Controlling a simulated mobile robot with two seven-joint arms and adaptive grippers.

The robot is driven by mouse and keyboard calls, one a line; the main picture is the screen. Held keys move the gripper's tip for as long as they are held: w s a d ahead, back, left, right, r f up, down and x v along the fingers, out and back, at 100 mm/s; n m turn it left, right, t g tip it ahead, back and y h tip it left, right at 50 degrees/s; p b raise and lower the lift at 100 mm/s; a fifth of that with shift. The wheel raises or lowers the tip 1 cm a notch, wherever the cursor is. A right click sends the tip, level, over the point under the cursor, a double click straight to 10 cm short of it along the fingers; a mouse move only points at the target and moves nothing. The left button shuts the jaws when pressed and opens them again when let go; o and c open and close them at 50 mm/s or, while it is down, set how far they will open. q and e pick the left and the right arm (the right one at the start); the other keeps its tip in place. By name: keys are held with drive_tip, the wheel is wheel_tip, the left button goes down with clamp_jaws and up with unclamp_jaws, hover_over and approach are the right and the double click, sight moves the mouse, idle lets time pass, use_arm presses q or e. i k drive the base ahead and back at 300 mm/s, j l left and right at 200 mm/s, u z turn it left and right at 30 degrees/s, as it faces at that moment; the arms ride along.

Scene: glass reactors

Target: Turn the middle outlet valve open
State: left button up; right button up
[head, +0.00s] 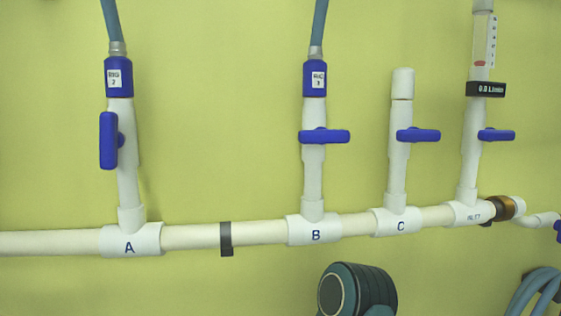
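The middle outlet is the white pipe branch marked B (315,236). Its blue valve handle (325,136) lies level, crosswise to the upright pipe. A blue hose coupling (315,78) with a small white label sits on top of this branch. To its left, the blue handle of outlet A (108,140) stands upright, in line with its pipe. To its right, the blue handle of outlet C (418,135) lies crosswise, and that branch ends in a white cap (403,83). Neither gripper is in view.
A white main pipe (200,237) runs across the yellow-green wall, with a dark clamp (226,239) between A and B. At the right stands an inlet branch with a flow meter (484,50) and a crosswise blue handle (496,135). Coiled hose (535,290) is at lower right.

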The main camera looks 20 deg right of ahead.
sight(321, 136)
drive_tip(key=l+z, duration=0.15)
drive_tip(key=z, duration=0.85)
